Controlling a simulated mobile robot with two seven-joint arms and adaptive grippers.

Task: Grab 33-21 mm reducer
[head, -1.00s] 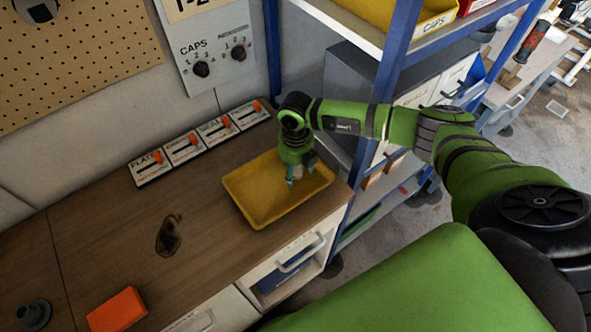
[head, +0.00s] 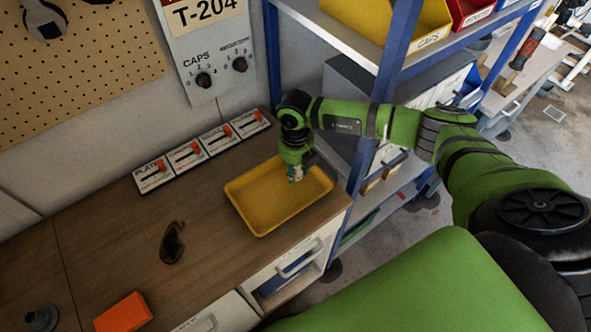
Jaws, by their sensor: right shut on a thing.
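My right gripper (head: 296,174) points down over the yellow tray (head: 262,222) on the wooden bench. Its fingers are shut on a small part at the tray's upper right. The part is mostly hidden by the fingers and too small to identify as the 33-21 mm reducer. I cannot tell whether it touches the tray floor. The rest of the tray looks empty. My left gripper is not in view.
Several labelled switch panels (head: 187,157) line the back of the bench (head: 110,240). Dark glasses (head: 172,243), an orange block (head: 123,313) and a grey round part (head: 42,318) lie to the left. A blue-framed shelf (head: 385,90) stands right of the tray.

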